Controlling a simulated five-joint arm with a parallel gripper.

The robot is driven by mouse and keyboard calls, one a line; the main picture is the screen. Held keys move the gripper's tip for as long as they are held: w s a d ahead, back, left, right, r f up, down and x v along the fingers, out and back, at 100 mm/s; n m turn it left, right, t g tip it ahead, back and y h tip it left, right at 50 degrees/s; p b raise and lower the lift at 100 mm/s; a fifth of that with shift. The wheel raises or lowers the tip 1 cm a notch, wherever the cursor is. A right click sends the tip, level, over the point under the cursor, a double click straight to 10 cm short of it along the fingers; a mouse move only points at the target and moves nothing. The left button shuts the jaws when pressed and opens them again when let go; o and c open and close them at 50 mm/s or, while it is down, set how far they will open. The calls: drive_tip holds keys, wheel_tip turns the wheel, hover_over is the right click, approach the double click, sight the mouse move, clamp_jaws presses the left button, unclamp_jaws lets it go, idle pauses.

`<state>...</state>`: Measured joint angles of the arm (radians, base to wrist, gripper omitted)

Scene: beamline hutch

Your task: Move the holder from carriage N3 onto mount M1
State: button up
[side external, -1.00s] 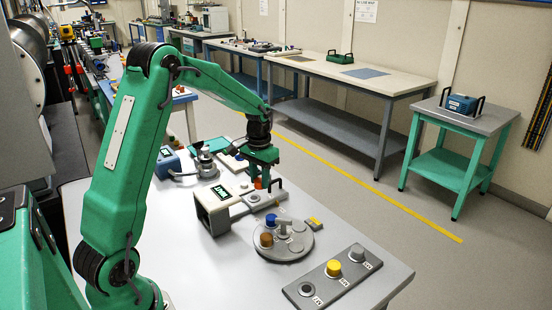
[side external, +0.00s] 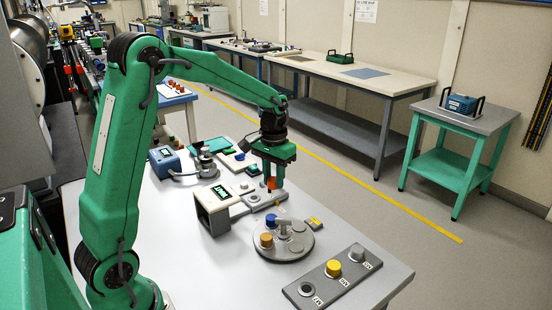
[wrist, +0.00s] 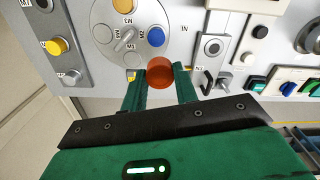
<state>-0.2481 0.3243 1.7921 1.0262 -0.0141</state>
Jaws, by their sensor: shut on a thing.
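My gripper (wrist: 159,84) is shut on an orange-red holder (wrist: 160,72), its two green fingers on either side of it. In the side view my gripper (side external: 272,178) holds the holder (side external: 271,185) in the air near the far end of the carriage. Carriage N3 (wrist: 213,46) shows an empty ring socket in the wrist view, up and right of the holder; it also shows in the side view (side external: 254,198).
A grey round turntable (side external: 285,253) with a blue knob (side external: 270,219) and an orange knob (side external: 266,240) stands between carriage and mount plate. A yellow knob (side external: 333,268) and a grey knob (side external: 357,252) stand on the mount plate. Bare table lies left of the turntable.

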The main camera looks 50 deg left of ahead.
idle(0.4)
hover_over(299, 227)
wheel_tip(299, 227, down, 4)
drive_tip(key=shift+w+r, duration=0.1)
idle(0.4)
drive_tip(key=shift+f, duration=3.35)
drive_tip(key=shift+f, duration=0.6)
drive_tip(key=o, duration=1)
drive_tip(key=shift+o, duration=0.2)
drive_tip(key=shift+r, duration=0.1)
